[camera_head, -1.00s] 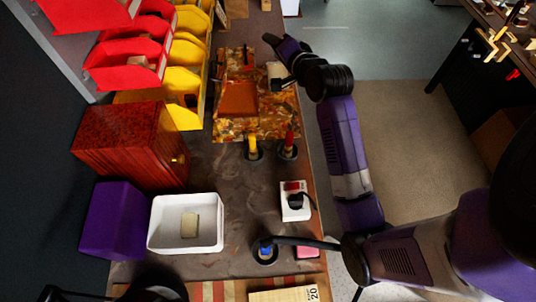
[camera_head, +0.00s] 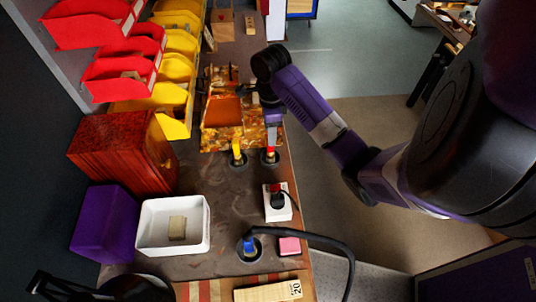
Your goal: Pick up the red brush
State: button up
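The red brush (camera_head: 271,152) stands upright in a dark round holder (camera_head: 270,162) near the bench's right edge. Only its red part shows above the holder. My gripper (camera_head: 271,138) hangs down from my wrist, directly above and close to the red brush in the picture. My fingers are too small and partly hidden, so I cannot tell whether they are open or touching the brush. A yellow brush (camera_head: 237,148) stands in a similar holder just left of it. A blue brush (camera_head: 248,243) stands in another holder nearer the front.
A white socket box (camera_head: 283,212) with a plug and black cable lies in front of the red brush. A white tray (camera_head: 148,240) holds a beige block. A wooden cabinet (camera_head: 110,148) and yellow bins (camera_head: 160,103) line the left. The bench middle (camera_head: 215,200) is clear.

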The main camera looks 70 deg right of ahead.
aim_at(270, 150)
jog(key=shift+f, duration=0.45)
jog(key=shift+d+f+p, duration=0.15)
jog(key=shift+f+p, duration=0.35)
jog(key=shift+f, duration=2.95)
grip_shut()
